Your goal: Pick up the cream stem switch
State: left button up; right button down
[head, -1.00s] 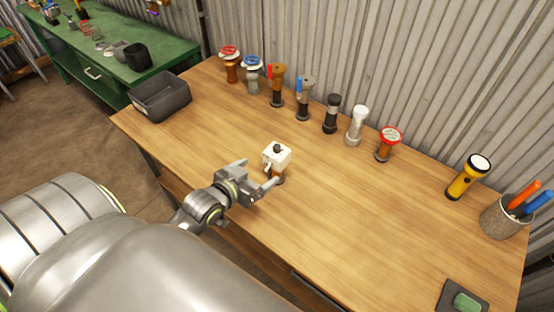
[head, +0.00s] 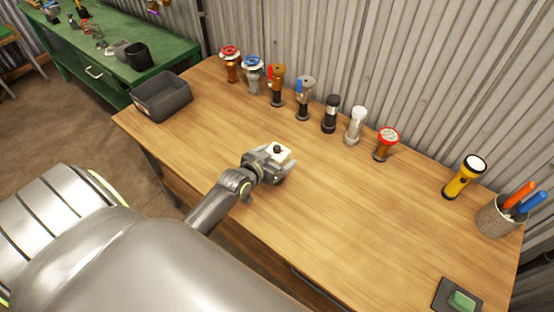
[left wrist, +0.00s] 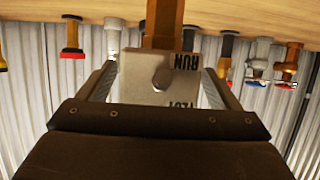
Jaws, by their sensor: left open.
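My left gripper (head: 281,168) is open, with one finger on each side of the block. In the left wrist view the two fingers (left wrist: 160,85) flank the block; whether they touch it is unclear. The lower part of the switch is hidden by the gripper in the head view. My right gripper is not in view.
A row of several valves and fittings stands along the back, including a red-topped one (head: 386,144). A dark bin (head: 162,97) is at the left. A yellow flashlight (head: 463,178) and a pen cup (head: 497,217) are at the right. The table's middle right is clear.

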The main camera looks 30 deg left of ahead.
pick_arm(q)
jog(key=shift+w+f, duration=0.1)
jog(key=shift+w, duration=0.2)
jog(key=c, duration=1.4)
jog(key=shift+o, duration=0.2)
